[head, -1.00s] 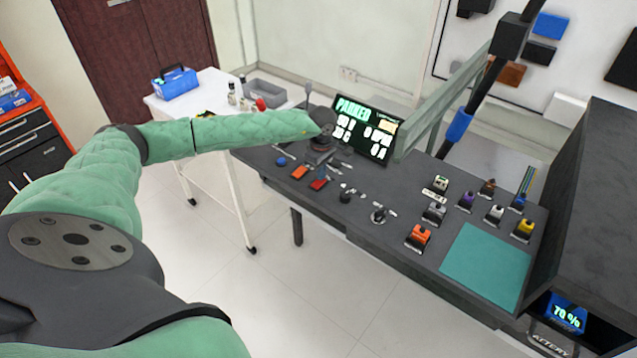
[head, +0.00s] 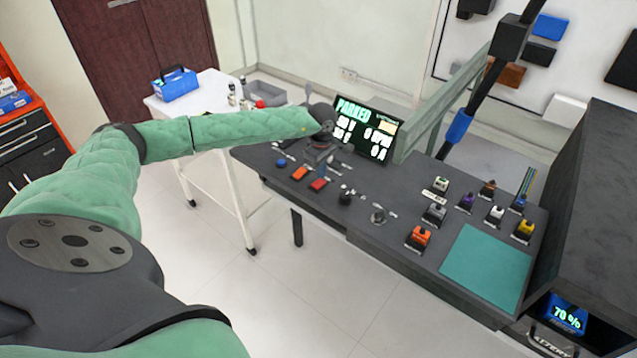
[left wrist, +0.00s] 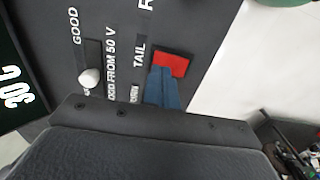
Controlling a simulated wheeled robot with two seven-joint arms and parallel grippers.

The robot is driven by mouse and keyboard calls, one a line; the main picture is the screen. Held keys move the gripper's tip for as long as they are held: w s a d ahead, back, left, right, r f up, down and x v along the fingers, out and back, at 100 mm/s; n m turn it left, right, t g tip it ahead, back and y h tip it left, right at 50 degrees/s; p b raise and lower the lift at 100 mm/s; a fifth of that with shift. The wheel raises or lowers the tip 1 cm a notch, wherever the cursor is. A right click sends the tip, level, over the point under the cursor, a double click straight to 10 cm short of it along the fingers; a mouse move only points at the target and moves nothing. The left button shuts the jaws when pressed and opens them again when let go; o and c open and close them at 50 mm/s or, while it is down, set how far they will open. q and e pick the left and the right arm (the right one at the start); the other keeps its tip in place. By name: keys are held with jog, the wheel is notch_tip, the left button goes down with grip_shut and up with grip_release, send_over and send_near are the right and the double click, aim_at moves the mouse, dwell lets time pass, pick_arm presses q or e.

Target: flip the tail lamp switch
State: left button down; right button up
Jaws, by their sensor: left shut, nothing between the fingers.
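The tail lamp switch is a red rocker beside the label TAIL, on the dark console. It shows in the head view (head: 318,184) and in the left wrist view (left wrist: 172,63). My left gripper (head: 318,168) is over the switch with its fingers pointing down. In the left wrist view its blue fingers (left wrist: 162,73) are together and empty, and they overlap the lower left part of the red rocker. Whether they touch it I cannot tell. The fingers hide part of the rocker. My right gripper is not in view.
An orange switch (head: 299,173) and a blue button (head: 281,162) are left of the red one. The display (head: 365,130) reading PARKED stands behind. A black knob (head: 345,198) and small levers are to the right. A white trolley (head: 205,106) stands at the left.

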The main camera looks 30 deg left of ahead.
aim_at(321, 181)
pick_arm(q)
notch_tip(321, 181, up, 5)
jog(key=shift+p, duration=0.4)
dwell(0.6)
